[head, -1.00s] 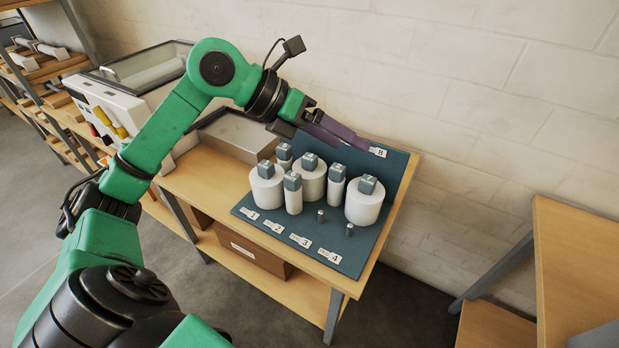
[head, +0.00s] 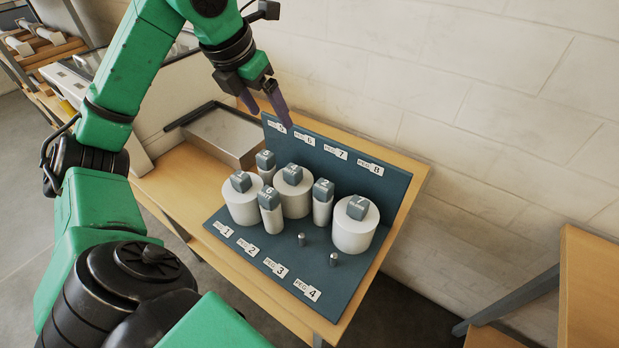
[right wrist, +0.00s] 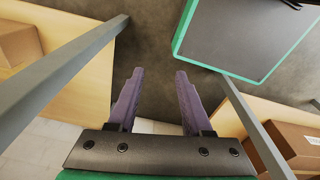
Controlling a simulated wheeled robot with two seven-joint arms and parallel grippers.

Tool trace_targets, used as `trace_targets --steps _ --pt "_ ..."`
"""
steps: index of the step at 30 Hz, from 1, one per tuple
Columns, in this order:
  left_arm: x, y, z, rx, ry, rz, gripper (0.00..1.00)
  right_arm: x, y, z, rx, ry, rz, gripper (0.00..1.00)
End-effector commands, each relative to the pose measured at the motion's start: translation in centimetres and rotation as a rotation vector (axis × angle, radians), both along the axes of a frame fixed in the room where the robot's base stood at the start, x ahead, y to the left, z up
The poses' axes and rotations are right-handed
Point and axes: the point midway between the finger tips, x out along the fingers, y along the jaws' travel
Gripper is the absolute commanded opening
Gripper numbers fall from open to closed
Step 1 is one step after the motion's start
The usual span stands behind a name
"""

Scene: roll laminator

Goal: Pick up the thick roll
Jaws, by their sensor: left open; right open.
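Three thick white rolls stand upright on a dark blue peg board: one at the left (head: 242,207), one in the middle (head: 292,200) and one at the right (head: 354,234). Thin white rolls stand among them, at the back (head: 266,177), front (head: 271,220) and right (head: 322,212). Each roll has a grey numbered block on top; the right thick one reads 7. My left gripper (head: 271,113) is open and empty, its purple fingers pointing down above the board's back edge, apart from the rolls. My right gripper (right wrist: 157,78) is open and empty in the right wrist view.
The peg board (head: 372,200) has numbered labels along its front and raised back. Two bare metal pegs (head: 301,240) (head: 333,260) stand at the front right. A metal tray (head: 225,132) lies behind to the left. A wooden table (head: 590,270) stands at the right.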

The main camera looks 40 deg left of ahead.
Motion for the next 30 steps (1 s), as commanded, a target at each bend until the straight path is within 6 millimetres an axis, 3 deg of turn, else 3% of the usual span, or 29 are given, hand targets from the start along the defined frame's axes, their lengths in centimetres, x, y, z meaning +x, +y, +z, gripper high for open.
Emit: trace_targets --steps 1,5,11,16,20,24,30 --pt "0.0 0.0 -1.8 0.000 0.000 -0.001 0.85 0.1 0.0 -1.8 0.000 -0.001 0.000 0.50" --pt "0.0 0.0 -4.2 -0.001 0.000 -0.001 0.85 -0.1 0.0 -4.2 0.000 0.002 -0.001 0.50" --pt "-0.1 0.0 -7.1 -0.001 -0.001 -0.002 0.85 -2.4 -0.2 -7.3 -0.003 0.038 -0.002 0.50" --pt "0.5 -0.1 -8.7 -0.004 0.003 -0.004 0.85 -2.3 -0.2 -7.7 -0.004 0.037 -0.002 0.50" --pt "1.7 -0.2 -11.8 -0.007 0.006 -0.004 0.85 -1.5 -0.2 -7.8 -0.003 0.023 -0.001 0.50" --pt "3.0 -0.1 -14.4 -0.005 0.004 -0.003 0.85 -1.3 -0.2 -7.2 -0.003 0.019 -0.001 0.50" --pt "4.2 -0.1 -16.6 -0.007 0.003 -0.003 0.85 -1.3 -0.2 -5.9 -0.003 0.019 -0.001 0.50"
